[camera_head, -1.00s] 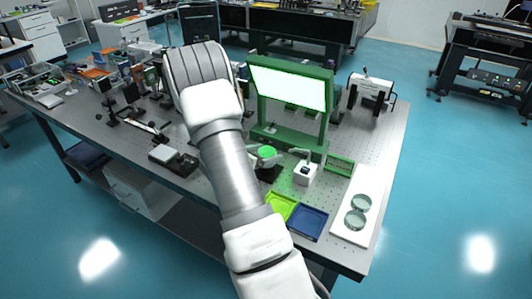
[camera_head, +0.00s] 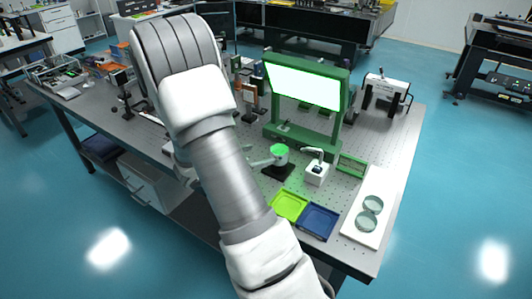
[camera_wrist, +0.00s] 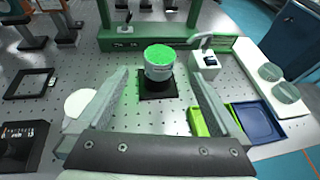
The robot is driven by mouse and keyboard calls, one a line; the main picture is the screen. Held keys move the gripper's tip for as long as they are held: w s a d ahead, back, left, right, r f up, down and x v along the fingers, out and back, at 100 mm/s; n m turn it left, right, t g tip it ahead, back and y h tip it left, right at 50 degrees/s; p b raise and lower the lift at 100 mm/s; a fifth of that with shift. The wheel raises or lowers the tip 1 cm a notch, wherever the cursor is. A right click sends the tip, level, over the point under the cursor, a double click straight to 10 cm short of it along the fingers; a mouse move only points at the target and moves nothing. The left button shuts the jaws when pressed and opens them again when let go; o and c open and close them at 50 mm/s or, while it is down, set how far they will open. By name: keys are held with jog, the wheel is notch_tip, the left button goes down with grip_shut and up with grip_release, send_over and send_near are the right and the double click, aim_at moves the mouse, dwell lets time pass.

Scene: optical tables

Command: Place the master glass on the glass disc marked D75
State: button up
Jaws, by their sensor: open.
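A clear glass cylinder with a bright green top, apparently the master glass (camera_head: 280,155), stands upright on a black square base; it also shows in the wrist view (camera_wrist: 159,66). My gripper (camera_wrist: 158,76) is open, its two fingers apart on the near left and right of the cylinder. I see no finger touching it. In the head view my arm hides most of the gripper. Two round glass discs lie on a white board at the right, a far one (camera_head: 373,204) and a near one (camera_head: 366,223). I cannot read any D75 mark on either.
A green frame with a lit white panel (camera_head: 303,84) stands behind the cylinder. A small white device (camera_head: 316,174) stands just right of it. A yellow-green tray (camera_head: 289,205) and a blue tray (camera_head: 318,221) lie in front. The white board (camera_head: 358,235) has bare ends.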

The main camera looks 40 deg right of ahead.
jog(key=s+a+r+m+g+y, duration=0.2)
jog(key=s+a+r+m+y, duration=0.2)
jog(key=s+a+r+m, duration=0.55)
jog(key=s+a+r+m+t+y, duration=0.3)
jog(key=s+a+r+m+y, duration=0.1)
jog(key=a, duration=0.4)
jog(key=s+a+r+m+t+y, duration=0.3)
jog(key=s+a+r+m+y, duration=0.2)
jog(key=a, duration=0.4)
jog(key=shift+a+r+m, duration=0.25)
jog(key=shift+r+m, duration=0.1)
jog(key=shift+r, duration=0.1)
